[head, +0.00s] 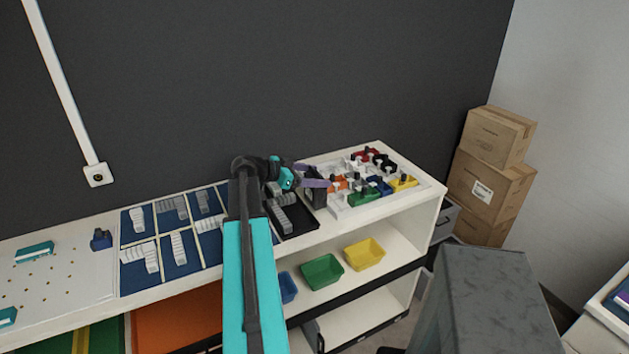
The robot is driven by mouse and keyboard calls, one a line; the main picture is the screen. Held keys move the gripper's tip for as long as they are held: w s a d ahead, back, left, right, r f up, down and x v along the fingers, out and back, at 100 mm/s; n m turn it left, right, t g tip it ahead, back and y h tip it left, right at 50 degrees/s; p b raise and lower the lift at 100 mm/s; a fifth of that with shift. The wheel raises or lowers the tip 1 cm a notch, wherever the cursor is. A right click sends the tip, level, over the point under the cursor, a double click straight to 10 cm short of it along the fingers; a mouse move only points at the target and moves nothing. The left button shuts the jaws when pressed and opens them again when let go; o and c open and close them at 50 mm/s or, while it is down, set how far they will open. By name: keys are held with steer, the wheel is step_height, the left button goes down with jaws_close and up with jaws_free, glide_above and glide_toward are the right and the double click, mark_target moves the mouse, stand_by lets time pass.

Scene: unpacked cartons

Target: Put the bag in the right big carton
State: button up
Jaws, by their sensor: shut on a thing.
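My gripper (314,183) is at the back of the white shelf top, to the left of the tray with coloured parts. Its purple end is shut on a dark object (316,200), which is small and partly hidden in this view. I cannot tell whether this object is the bag, and no other bag can be made out. Brown cartons stand stacked in the right corner: a top one (494,135), a bigger middle one (490,185) with a white label, and a lower one (484,226). They look closed. No open big carton can be made out.
The white shelf unit (412,212) carries blue compartments (135,271) with grey parts and a pale tray (429,190) of coloured parts. Green (322,271) and yellow (364,254) bins sit below. A tall grey block (490,300) stands in front, between shelf and right-hand table (601,308).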

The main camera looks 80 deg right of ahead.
steer(key=shift+f+p, duration=0.45)
steer(key=shift+f, duration=0.6)
steer(key=shift+f, duration=0.15)
steer(key=o, duration=1.4)
steer(key=shift+o, duration=0.2)
steer(key=b+v, duration=0.3)
steer(key=v, duration=0.9)
steer(key=shift+b, duration=0.4)
